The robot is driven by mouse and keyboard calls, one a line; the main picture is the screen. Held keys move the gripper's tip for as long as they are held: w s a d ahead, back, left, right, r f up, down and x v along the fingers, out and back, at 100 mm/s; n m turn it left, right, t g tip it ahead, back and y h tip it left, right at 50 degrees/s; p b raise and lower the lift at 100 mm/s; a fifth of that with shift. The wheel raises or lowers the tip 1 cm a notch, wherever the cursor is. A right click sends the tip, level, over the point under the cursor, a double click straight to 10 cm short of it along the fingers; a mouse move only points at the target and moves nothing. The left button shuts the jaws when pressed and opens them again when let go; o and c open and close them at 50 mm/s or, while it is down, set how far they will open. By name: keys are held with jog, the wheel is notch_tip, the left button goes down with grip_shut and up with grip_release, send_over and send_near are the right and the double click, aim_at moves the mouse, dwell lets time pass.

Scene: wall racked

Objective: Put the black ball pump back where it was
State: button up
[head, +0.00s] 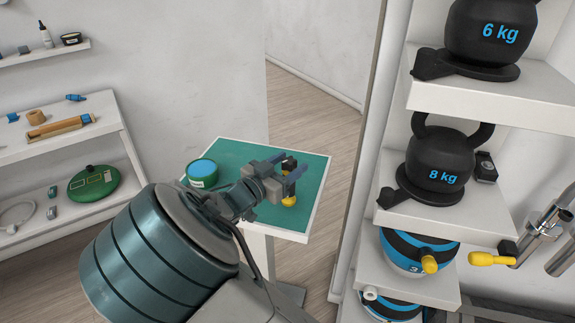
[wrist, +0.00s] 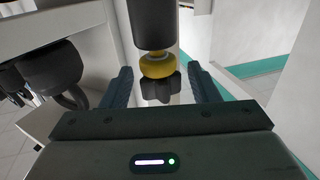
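The black ball pump with a yellow collar (wrist: 158,66) is in the middle of the wrist view, its dark knob lying between my two fingers. My gripper (wrist: 160,82) is open, with a visible gap on each side of the pump. In the head view my gripper (head: 284,168) is over the green-topped table (head: 307,213), and black and yellow parts of the pump (head: 289,201) show at its fingers. The fingers partly hide the pump there; I cannot tell whether it rests on the table.
A green tub with a blue lid (head: 203,172) stands on the table, left of my gripper. At the right, a white rack (head: 440,218) holds kettlebells (head: 437,160) and striped balls (head: 414,247). A wall shelf (head: 75,140) with small items is at the left.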

jog(key=shift+r, duration=0.1)
jog(key=shift+r+p, duration=0.2)
jog(key=shift+p, duration=0.2)
jog(key=b+v, duration=0.2)
jog(key=v, duration=1)
jog(key=s+d+f+n+g+y, duration=0.1)
jog(key=s+d+f+g, duration=0.15)
jog(key=d+g, duration=0.45)
jog(key=s+d+f+n+g+y, duration=0.1)
jog(key=d+f+g, duration=0.2)
jog(key=d, duration=0.7)
jog(key=s+d+r+n+y, duration=0.3)
jog(key=s+d+n+y, duration=0.3)
jog(key=s+y, duration=0.3)
jog(key=shift+s+d+r+g+y, duration=0.2)
jog(key=shift+s+d+g+y, duration=0.2)
jog(key=shift+s, duration=1.35)
